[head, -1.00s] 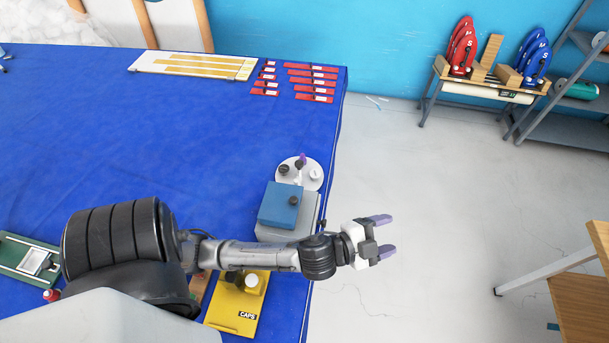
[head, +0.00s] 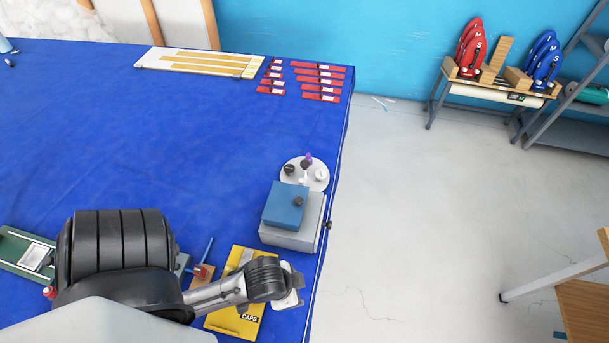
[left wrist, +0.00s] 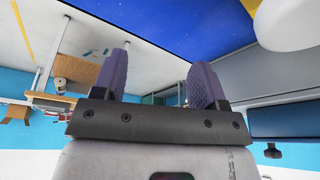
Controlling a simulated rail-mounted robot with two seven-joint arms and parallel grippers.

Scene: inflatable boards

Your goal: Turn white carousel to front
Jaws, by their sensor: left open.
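The white carousel (head: 313,181) is a round white disc near the table's right edge in the head view. It carries dark knobs, a purple-topped piece and a white cap-like piece. A grey box with a blue lid (head: 284,205) stands just in front of it. My left gripper (head: 290,292) is over the table's right edge by the yellow CAPS board, in front of the box and apart from the carousel. Its fingers are mostly hidden in the head view. In the left wrist view its purple fingers (left wrist: 160,88) are apart and empty. My right gripper is not in view.
The yellow CAPS board (head: 228,322) lies under my left forearm. Red labelled strips (head: 318,78) and a white board (head: 150,62) lie at the back. The blue table (head: 170,130) is clear in the middle. Open floor (head: 430,210) lies to the right.

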